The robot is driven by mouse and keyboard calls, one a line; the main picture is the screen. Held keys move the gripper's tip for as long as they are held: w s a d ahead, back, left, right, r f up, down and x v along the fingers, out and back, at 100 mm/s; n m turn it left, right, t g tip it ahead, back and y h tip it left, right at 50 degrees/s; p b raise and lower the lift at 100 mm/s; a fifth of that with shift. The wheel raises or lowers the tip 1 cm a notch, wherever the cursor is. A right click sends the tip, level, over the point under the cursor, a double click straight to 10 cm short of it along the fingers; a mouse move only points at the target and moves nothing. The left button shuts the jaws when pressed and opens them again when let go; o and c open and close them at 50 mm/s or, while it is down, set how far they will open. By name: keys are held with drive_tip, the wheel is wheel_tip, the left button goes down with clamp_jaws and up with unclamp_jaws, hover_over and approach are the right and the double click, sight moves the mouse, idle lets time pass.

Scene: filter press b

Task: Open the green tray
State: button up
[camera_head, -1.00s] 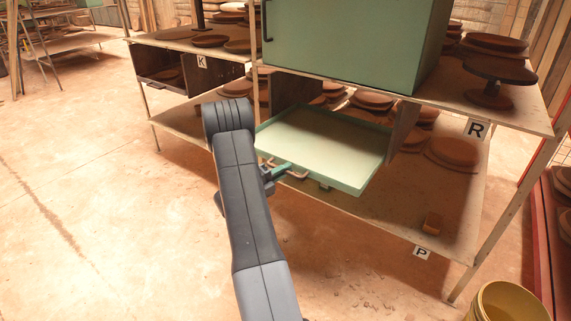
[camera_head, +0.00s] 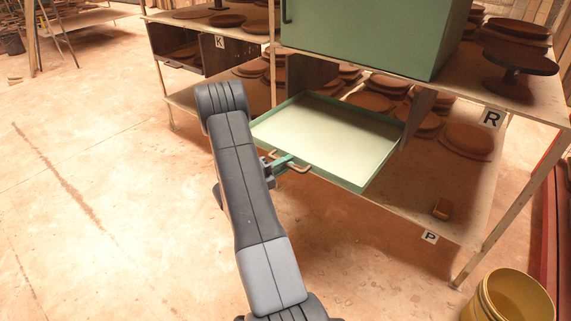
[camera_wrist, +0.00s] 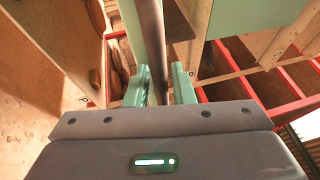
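The green tray (camera_head: 330,125) has a pale inside and green rims. In the head view it sticks well out of the shelf unit's middle bay, roughly level, with its back end inside. A bent metal handle (camera_head: 300,169) is on its front edge. My gripper (camera_head: 284,161) is at this handle, partly hidden by my arm. In the wrist view, the dark handle bar (camera_wrist: 155,45) runs between the two green fingers of my gripper (camera_wrist: 161,72), which are closed around it. The tray's underside is hidden in the head view.
A large green cabinet (camera_head: 370,35) stands on the shelf above the tray. Brown round plates (camera_head: 466,140) lie on the lower shelf. A yellow bucket (camera_head: 512,297) stands on the floor at bottom right. The floor at left is clear.

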drive_tip(key=p+v, duration=0.2)
drive_tip(key=v, duration=1.2)
drive_tip(key=shift+d, duration=0.1)
drive_tip(key=b+x, duration=0.2)
drive_tip(key=x, duration=1.2)
